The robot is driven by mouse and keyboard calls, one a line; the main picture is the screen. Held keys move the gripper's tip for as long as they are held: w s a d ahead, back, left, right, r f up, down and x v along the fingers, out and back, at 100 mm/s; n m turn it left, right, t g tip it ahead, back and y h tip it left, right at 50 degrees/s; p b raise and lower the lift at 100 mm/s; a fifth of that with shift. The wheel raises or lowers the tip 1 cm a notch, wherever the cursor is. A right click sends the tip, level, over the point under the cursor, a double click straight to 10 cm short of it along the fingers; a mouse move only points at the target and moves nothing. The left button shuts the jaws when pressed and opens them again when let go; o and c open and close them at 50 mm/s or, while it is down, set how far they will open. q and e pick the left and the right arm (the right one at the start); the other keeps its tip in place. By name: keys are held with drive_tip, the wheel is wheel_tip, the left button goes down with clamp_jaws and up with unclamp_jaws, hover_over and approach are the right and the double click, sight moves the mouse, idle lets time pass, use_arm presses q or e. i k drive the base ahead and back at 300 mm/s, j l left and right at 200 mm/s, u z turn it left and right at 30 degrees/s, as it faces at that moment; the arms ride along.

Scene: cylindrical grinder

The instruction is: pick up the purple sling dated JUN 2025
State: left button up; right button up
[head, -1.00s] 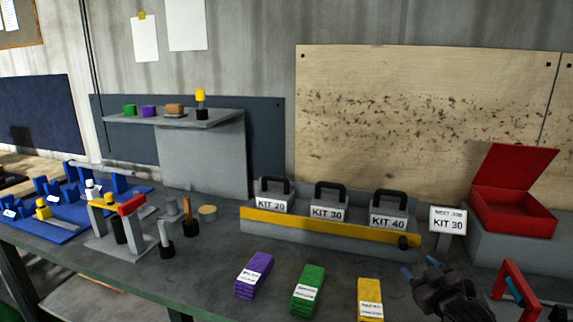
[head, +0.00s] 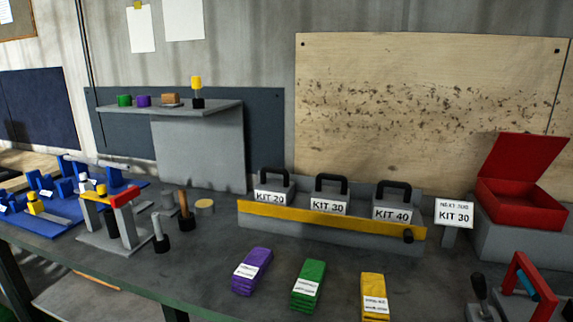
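A purple sling (head: 252,272), folded into a stacked bundle with a white label, lies on the grey bench at the front centre. The print on its label is too small to read, so I cannot confirm the date. A green sling (head: 308,287) and a yellow sling (head: 374,297), each also labelled, lie in a row to its right, with gaps between them. Neither of my grippers shows in the head view.
Behind the slings is a rack with a yellow front rail (head: 330,220) holding cases KIT 20, KIT 30 and KIT 40. A KIT 30 sign (head: 455,213) and open red box (head: 522,185) stand right. Small fixtures (head: 110,220) stand left. Bench between is clear.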

sight(249, 273)
drive_tip(key=z, duration=1.3)
drive_tip(key=u, duration=1.55)
drive_tip(key=i+j+z, duration=0.1)
drive_tip(key=j, duration=0.25)
drive_tip(key=i+j+z, duration=0.25)
drive_tip(key=j, duration=0.45)
drive_tip(key=i+j+z, duration=0.1)
drive_tip(key=j, duration=0.25)
drive_tip(key=i+j+z, duration=0.1)
drive_tip(key=j, duration=0.3)
drive_tip(key=i+j+z, duration=0.15)
drive_tip(key=j, duration=0.25)
drive_tip(key=i, duration=0.05)
